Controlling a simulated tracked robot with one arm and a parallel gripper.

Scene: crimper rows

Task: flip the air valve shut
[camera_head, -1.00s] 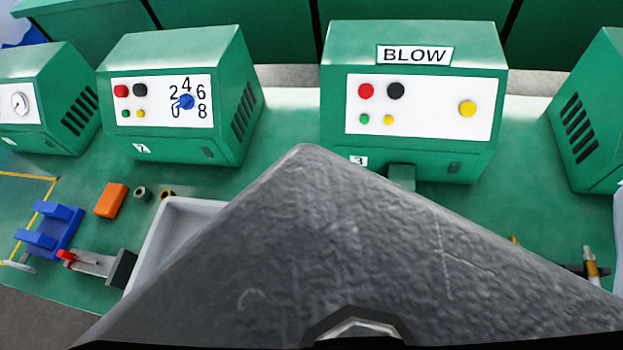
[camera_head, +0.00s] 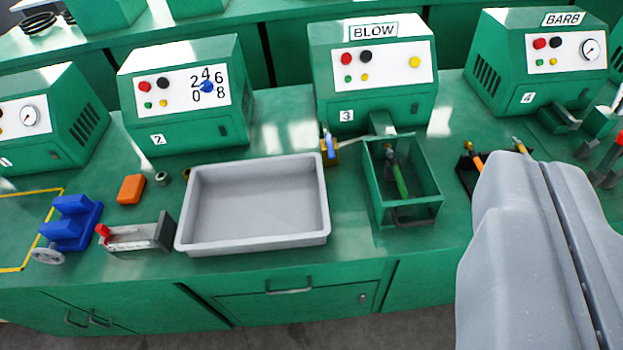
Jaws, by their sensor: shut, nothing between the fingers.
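The air valve (camera_head: 331,151) is a small brass fitting with a blue lever, between the grey tray and the green open box, below the machine marked BLOW (camera_head: 370,75). The blue lever stands up, roughly vertical in the picture. A thin pale line runs from the valve to the right, over the box's rim. My gripper (camera_head: 533,163) is large in the right foreground, grey, its two fingers together with nothing between them. It is to the right of the valve and apart from it.
The grey tray (camera_head: 184,225) is empty. The green box (camera_head: 374,200) holds a green-handled tool (camera_head: 398,178). Orange-tipped and brass tools lie by my fingertips. A machine marked BARB (camera_head: 540,70) stands back right. A blue vise (camera_head: 70,225) and an orange block (camera_head: 131,189) are left.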

